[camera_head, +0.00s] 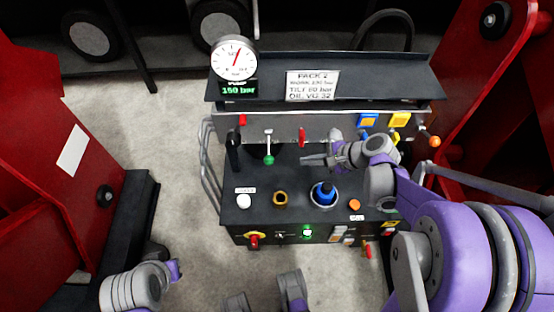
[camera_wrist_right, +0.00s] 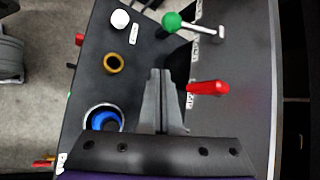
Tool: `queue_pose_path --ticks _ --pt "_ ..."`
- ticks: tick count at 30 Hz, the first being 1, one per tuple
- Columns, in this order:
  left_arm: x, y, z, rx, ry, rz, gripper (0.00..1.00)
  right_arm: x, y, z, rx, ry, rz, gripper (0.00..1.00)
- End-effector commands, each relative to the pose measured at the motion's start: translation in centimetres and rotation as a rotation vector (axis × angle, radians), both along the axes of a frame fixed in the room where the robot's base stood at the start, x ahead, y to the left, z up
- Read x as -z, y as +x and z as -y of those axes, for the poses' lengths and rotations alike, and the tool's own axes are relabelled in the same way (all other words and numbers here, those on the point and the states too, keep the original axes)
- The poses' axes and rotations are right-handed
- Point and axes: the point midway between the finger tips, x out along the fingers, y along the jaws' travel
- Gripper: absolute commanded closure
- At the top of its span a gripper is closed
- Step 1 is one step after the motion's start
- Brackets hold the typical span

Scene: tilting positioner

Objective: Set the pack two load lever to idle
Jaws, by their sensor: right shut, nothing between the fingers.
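On the pack two console, a lever with a green knob (camera_head: 268,160) hangs from the upright panel; in the wrist view its knob (camera_wrist_right: 172,21) is at the top. A red lever (camera_head: 302,137) stands to its right and shows in the wrist view (camera_wrist_right: 208,87) beside my fingers. I cannot read which is the load lever. My right gripper (camera_head: 308,160) is shut and empty, just below the red lever in the head view; its fingertips (camera_wrist_right: 160,72) appear apart from both levers. My left gripper is not recognisable; only arm parts show at lower left.
A black-handled lever (camera_head: 234,150), white button (camera_head: 243,201), brass ring (camera_head: 280,199), blue knob (camera_head: 324,193) and orange button (camera_head: 354,204) crowd the console. A gauge (camera_head: 234,59) and "PACK 2" plate (camera_head: 312,85) sit above. Red structures flank both sides.

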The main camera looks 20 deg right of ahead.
Motion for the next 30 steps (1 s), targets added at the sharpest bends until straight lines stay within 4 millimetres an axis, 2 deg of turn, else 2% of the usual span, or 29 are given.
queue_pose_path --ticks 1,3,17,23,30 --pt "0.7 0.0 0.0 0.000 0.000 -0.002 1.00 0.8 0.4 0.5 0.022 0.026 -0.006 1.00" --pt "0.9 0.0 0.0 0.000 0.000 -0.003 1.00 1.0 0.7 0.8 0.042 0.055 -0.010 1.00" --pt "1.0 0.0 0.0 0.000 0.000 -0.003 1.00 1.2 1.0 0.7 0.052 0.071 -0.013 1.00" --pt "1.8 0.1 0.0 0.000 0.000 -0.006 1.00 2.9 2.2 -0.7 0.049 0.071 -0.013 1.00" --pt "3.4 0.2 0.0 0.000 0.000 -0.012 1.00 6.3 5.0 -3.6 0.048 0.070 -0.013 1.00"
